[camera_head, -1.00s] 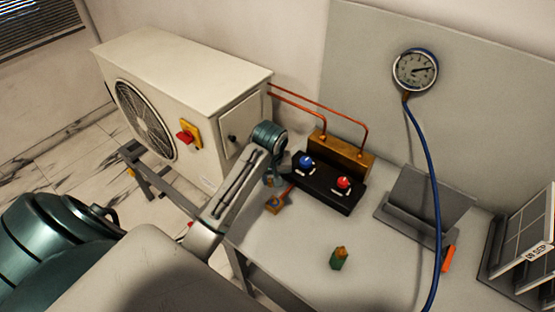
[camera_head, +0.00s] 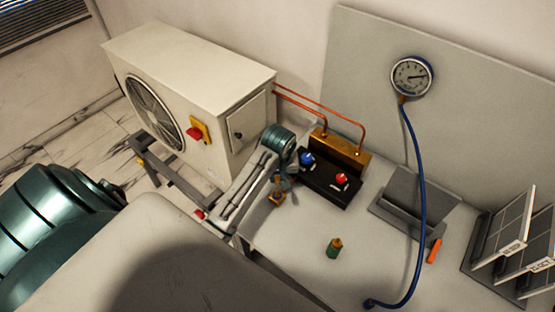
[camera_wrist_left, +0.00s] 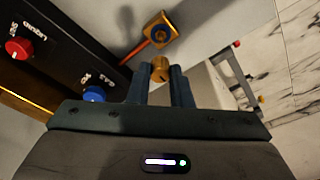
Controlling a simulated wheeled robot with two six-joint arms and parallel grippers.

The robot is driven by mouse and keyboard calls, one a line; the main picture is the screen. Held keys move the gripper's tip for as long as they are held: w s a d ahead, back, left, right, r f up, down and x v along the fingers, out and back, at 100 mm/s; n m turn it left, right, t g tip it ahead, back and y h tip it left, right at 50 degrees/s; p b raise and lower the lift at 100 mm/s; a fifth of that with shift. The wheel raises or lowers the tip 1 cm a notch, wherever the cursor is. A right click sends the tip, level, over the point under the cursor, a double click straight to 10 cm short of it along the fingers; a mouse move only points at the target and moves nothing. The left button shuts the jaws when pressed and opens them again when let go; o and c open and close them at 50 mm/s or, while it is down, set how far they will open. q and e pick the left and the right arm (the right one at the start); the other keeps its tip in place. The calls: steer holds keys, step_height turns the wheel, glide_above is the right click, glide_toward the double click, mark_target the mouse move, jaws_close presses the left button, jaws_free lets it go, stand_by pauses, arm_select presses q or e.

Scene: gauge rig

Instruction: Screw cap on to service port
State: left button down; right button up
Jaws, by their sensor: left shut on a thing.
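My left gripper (camera_head: 280,186) hangs over the left edge of the bench. In the left wrist view its two fingers (camera_wrist_left: 160,82) are shut on a small brass cap (camera_wrist_left: 160,69). The service port (camera_wrist_left: 158,31) is a brass fitting on a square yellow plate with a copper-coloured tube, just beyond the fingertips. The cap and port look apart in the wrist view; the exact gap cannot be told. My right gripper is not in view.
The black manifold with blue and red knobs (camera_head: 329,187) stands close right of the gripper, before a brass block (camera_head: 343,153). A blue hose (camera_head: 421,190) hangs from the gauge (camera_head: 411,76). The outdoor unit (camera_head: 190,90) is at left.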

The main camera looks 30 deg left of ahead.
mark_target(277, 193)
arm_select(q)
step_height(277, 193, down, 2)
steer(key=shift+f+b, duration=0.25)
steer(key=shift+b, duration=0.05)
steer(key=shift+f, duration=1.1)
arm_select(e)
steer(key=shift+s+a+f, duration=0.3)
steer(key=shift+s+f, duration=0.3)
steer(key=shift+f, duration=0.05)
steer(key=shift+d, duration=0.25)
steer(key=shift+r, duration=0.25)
arm_select(q)
steer(key=shift+p, duration=0.4)
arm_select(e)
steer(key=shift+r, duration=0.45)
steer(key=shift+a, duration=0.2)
arm_select(q)
steer(key=shift+f, duration=0.2)
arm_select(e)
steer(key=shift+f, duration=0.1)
arm_select(q)
steer(key=shift+f+b, duration=0.3)
steer(key=shift+f, duration=0.6)
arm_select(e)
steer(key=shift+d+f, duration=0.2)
